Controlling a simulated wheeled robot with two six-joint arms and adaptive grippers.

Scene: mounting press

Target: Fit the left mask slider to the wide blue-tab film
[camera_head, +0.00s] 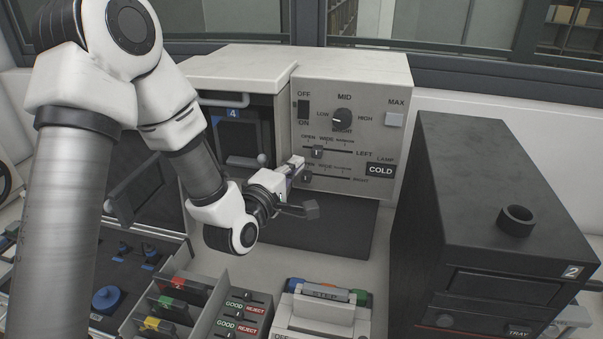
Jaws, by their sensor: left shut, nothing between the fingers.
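The left mask slider is a small grey knob (317,152) on the upper track, marked LEFT, of the pale control panel (385,90). It sits between the OPEN and WIDE marks, as near as I can tell. My left gripper (296,164) is shut and empty. Its tip is in front of the panel, just left of and below the left knob; I cannot tell whether it touches anything. A blue tab (297,284) shows on a pale holder at the bottom; I cannot tell whether it is the wide film. My right gripper is not in view.
The right slider knob (306,175) is close below the left one, near my fingertip. The panel also has a lamp dial (342,118) and an OFF/ON switch (303,110). A tall black box (480,200) stands at right. A sorting tray (240,308) lies below the arm.

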